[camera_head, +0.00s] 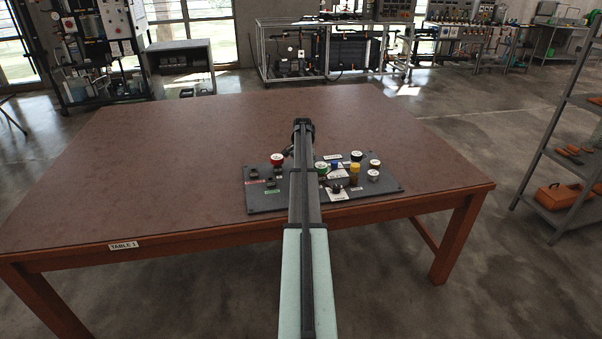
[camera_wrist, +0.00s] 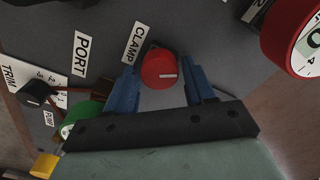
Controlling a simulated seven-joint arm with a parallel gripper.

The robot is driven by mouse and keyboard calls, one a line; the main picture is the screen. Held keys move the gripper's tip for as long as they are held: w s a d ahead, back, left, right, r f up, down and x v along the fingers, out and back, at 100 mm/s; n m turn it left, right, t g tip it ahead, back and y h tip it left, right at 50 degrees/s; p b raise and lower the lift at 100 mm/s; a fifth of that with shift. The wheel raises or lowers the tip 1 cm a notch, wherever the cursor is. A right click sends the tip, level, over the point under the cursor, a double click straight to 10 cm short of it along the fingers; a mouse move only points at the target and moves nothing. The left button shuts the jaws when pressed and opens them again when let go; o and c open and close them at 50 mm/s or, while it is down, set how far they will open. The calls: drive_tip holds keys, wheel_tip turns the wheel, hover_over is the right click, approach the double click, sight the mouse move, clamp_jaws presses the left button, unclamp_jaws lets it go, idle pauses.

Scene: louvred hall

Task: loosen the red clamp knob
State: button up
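The red clamp knob (camera_wrist: 159,70) shows in the wrist view beside a white "CLAMP" label (camera_wrist: 135,42). It is small and round with a pale line on its face. My gripper (camera_wrist: 162,72) is open, with one blue finger on each side of the knob. Gaps show between the knob and both fingers. In the head view my arm hides the clamp knob and most of the gripper. The dark panel (camera_head: 262,202) lies near the front edge of the table.
A larger red knob with a white face (camera_wrist: 293,38) stands close to the right. A "TRIM" dial (camera_wrist: 36,94), a green knob (camera_wrist: 84,117) and a yellow part (camera_wrist: 44,165) are on the left. The brown table (camera_head: 160,150) is bare around the panel.

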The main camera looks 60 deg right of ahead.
drive_tip(key=o, duration=0.5)
drive_tip(key=shift+w+a+f, duration=0.15)
drive_tip(key=shift+a, duration=0.3)
drive_tip(key=shift+c, duration=0.2)
drive_tip(key=shift+a+r, duration=0.1)
drive_tip(key=shift+r, duration=0.15)
drive_tip(key=m, duration=1.8)
